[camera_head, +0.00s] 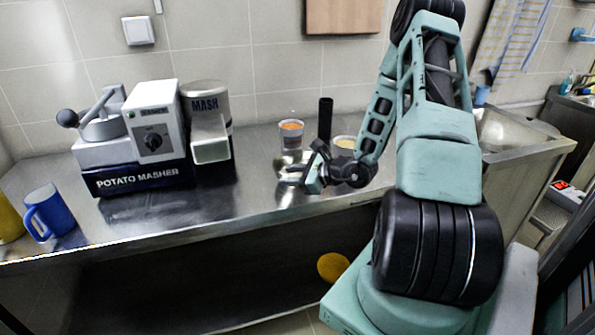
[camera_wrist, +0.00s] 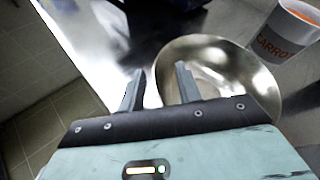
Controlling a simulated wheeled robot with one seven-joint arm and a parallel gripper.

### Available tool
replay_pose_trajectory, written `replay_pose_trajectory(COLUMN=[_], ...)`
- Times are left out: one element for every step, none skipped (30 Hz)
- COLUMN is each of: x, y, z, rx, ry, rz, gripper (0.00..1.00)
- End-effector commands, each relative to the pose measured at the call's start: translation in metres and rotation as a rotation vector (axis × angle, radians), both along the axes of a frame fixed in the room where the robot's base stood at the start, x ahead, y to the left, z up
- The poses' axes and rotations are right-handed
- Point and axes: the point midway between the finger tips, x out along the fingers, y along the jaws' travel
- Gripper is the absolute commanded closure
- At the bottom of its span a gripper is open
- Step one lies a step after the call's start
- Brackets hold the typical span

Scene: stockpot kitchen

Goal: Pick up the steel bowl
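The steel bowl (camera_wrist: 238,80) is a shiny, wide, empty-looking bowl on the steel counter, right of centre in the wrist view. In the head view its rim (camera_head: 289,159) shows in part, and my arm's end hides the rest. My gripper (camera_wrist: 158,76) is open, with its two dark fingers apart. The bowl's left edge shows between the fingers, and the right finger overlaps the bowl in the picture. Whether a finger touches it I cannot tell. In the head view my gripper (camera_head: 298,182) is low over the counter, at the bowl's front side.
A carrot cup (camera_head: 291,134) stands just behind the bowl, with a black cylinder (camera_head: 325,118) and another cup (camera_head: 345,142) to its right. The potato masher (camera_head: 150,140) stands at left, beside a blue mug (camera_head: 50,211). The counter (camera_head: 250,190) is clear between masher and bowl.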

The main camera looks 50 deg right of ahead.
Motion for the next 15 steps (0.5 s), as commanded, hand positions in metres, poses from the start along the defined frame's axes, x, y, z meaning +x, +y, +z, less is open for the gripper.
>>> replay_pose_trajectory(x=[0.0044,0.0059,0.0072,0.0077,0.0079,0.0080,0.0079,0.0078,0.0078,0.0078,0.0077,0.0077,0.0077,0.0076,0.0077], y=[0.0014,0.0017,0.0018,0.0017,0.0018,0.0017,0.0017,0.0017,0.0018,0.0017,0.0017,0.0017,0.0017,0.0017,0.0017], z=[-0.0012,-0.0022,-0.0030,-0.0034,-0.0036,-0.0038,-0.0038,-0.0038,-0.0038,-0.0038,-0.0036,-0.0036,-0.0036,-0.0036,-0.0036], rx=[0.001,0.001,0.001,0.001,0.001,0.000,0.000,0.000,0.001,0.001,0.001,0.001,0.001,0.001,0.001], ry=[0.000,0.001,0.001,0.001,0.001,0.001,0.001,0.001,0.001,0.001,0.001,0.001,0.001,0.001,0.001], rz=[0.002,0.001,-0.001,-0.001,-0.001,-0.002,-0.002,-0.002,-0.001,-0.001,-0.001,-0.001,-0.001,-0.001,-0.001], gripper=[0.66,0.66,0.66,0.66,0.66,0.66,0.66,0.66,0.66,0.69,0.77,0.88,0.96,1.00,1.00])
